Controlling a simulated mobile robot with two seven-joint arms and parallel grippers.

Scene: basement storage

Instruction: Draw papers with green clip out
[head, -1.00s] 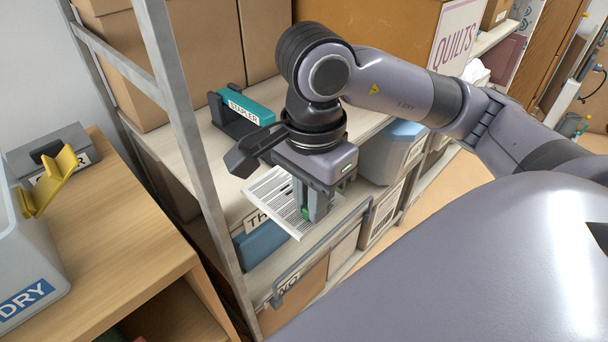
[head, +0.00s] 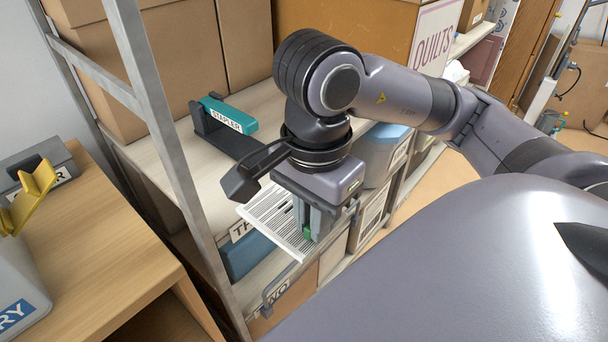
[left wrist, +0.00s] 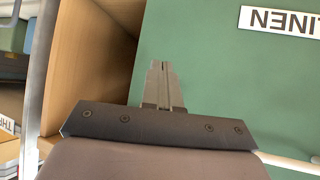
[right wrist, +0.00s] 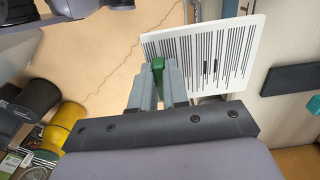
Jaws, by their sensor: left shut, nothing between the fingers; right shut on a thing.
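The papers (head: 272,222) are a white sheaf with dark printed lines, held level at the front edge of the metal shelf. A green clip (head: 306,233) sits at their near corner. My right gripper (head: 308,228) is shut on the papers at the clip. In the right wrist view the green clip (right wrist: 158,70) shows between the fingertips, and the printed papers (right wrist: 215,50) stick out beyond them. My left gripper (left wrist: 164,75) is seen only in the left wrist view, shut and empty, before a green surface labelled LINEN (left wrist: 240,75).
A teal stapler (head: 228,113) stands on the shelf board behind the papers. A metal shelf post (head: 165,130) rises to their left. A blue bin (head: 248,252) and boxes sit below. A wooden table (head: 90,250) is at left.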

